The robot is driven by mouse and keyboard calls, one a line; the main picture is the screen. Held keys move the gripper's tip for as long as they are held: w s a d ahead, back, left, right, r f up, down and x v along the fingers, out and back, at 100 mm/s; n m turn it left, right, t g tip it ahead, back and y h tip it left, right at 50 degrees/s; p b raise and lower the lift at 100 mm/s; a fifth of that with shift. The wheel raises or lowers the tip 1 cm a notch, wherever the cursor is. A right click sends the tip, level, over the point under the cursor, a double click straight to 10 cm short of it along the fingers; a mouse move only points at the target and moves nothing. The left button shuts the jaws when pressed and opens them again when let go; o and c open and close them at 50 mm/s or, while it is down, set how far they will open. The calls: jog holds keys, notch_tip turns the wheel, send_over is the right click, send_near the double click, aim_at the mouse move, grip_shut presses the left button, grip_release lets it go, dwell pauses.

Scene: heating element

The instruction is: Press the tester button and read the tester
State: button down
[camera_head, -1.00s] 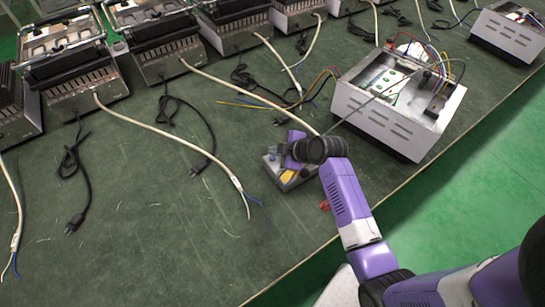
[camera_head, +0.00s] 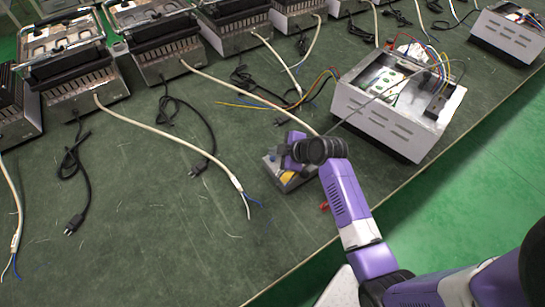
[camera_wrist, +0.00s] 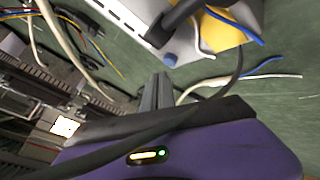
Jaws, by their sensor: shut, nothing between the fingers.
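The tester (camera_head: 294,183) is a small grey box with a yellow part, on the green table below my wrist in the head view. My gripper and wrist hide much of it there. In the wrist view the tester (camera_wrist: 130,22) fills the upper middle, with a round blue button (camera_wrist: 169,60) at its lower edge and a yellow panel beside a black part. My gripper (camera_wrist: 158,76) is shut and empty, its fingertips just below and left of the blue button. I cannot tell whether they touch it. No tester reading is legible.
An open white metal box (camera_head: 385,120) with coloured wires stands to the right of the tester. Several heater units (camera_head: 165,52) line the back, with cables across the table. A black cable (camera_wrist: 165,125) crosses in front of my gripper in the wrist view.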

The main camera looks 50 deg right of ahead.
aim_at(275, 159)
dwell(0.7)
jog(key=shift+f+b, duration=0.35)
jog(key=shift+f, duration=0.1)
jog(key=shift+f+b, duration=0.4)
jog(key=shift+f, duration=0.05)
dwell(0.6)
jog(key=shift+r, duration=0.15)
jog(key=shift+r+p, duration=0.75)
notch_tip(275, 159, up, 5)
jog(key=p, duration=0.4)
dwell(0.3)
dwell(0.8)
